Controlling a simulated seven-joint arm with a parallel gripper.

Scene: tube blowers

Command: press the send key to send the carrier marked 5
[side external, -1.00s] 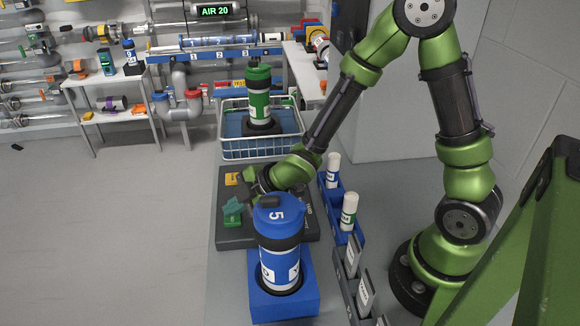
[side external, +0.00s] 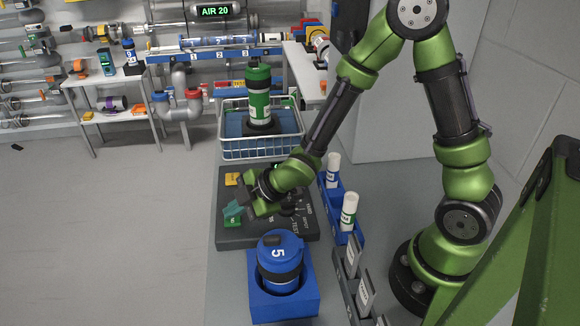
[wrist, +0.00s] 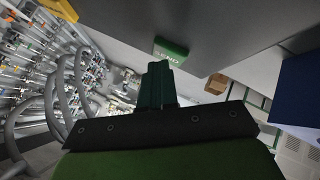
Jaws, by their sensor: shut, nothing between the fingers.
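The blue carrier marked 5 (side external: 279,262) stands upright, sunk into the blue square holder (side external: 284,307) at the front of the bench. The green send key (side external: 231,222) is at the left of the dark control panel (side external: 232,242). It also shows in the wrist view (wrist: 171,50), with part of its lettering visible. My gripper (side external: 233,210) is shut and empty, its teal fingertips right at the send key. In the wrist view the fingertips (wrist: 158,68) overlap the key's lower edge. I cannot tell whether they touch it.
A yellow key (side external: 232,179) sits farther back on the panel. Behind the panel, a wire basket (side external: 261,154) holds a green carrier (side external: 259,95). Blue racks with white-capped tubes (side external: 348,212) line the panel's right side. A display (side external: 215,11) reads AIR 20.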

